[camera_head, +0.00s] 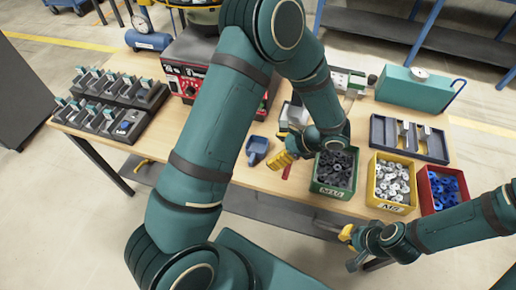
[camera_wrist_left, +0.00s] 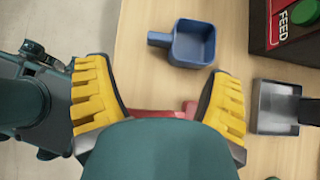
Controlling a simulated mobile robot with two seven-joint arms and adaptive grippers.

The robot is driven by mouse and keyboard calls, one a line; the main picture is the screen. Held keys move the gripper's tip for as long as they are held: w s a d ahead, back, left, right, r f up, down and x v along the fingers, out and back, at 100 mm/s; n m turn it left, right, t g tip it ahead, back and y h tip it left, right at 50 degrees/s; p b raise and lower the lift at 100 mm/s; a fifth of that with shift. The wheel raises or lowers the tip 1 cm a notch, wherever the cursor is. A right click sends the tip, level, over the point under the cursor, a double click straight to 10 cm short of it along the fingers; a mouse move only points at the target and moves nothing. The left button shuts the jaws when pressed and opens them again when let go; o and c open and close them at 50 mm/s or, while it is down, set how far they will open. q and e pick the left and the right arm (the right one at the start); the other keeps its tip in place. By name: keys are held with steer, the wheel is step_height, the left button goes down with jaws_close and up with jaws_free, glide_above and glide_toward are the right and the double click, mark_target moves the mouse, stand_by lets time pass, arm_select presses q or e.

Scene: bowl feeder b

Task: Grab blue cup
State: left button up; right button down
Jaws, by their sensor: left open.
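The blue cup (camera_head: 257,149), a small square cup with a short handle, sits on the wooden table near its front edge. In the left wrist view the blue cup (camera_wrist_left: 192,45) is beyond my fingertips, with its handle pointing left. My left gripper (camera_head: 282,160) is just right of the cup, apart from it. In the left wrist view my left gripper (camera_wrist_left: 160,100) has its yellow fingers spread wide, with nothing held. My right gripper (camera_head: 347,236) is low at the right, in front of the table; its jaw opening cannot be made out.
A red item (camera_wrist_left: 165,113) lies on the table below my left fingers. A green bin (camera_head: 334,190), a yellow bin (camera_head: 392,208) and a red bin (camera_head: 428,207) line the front right. A red-fronted control box (camera_head: 189,84) stands behind the cup. Table left of the cup is clear.

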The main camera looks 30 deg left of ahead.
mark_target(252, 157)
arm_select(q)
steer(key=b+x, duration=0.1)
steer(key=x, duration=1)
steer(key=shift+f, duration=0.1)
steer(key=c, duration=1.4)
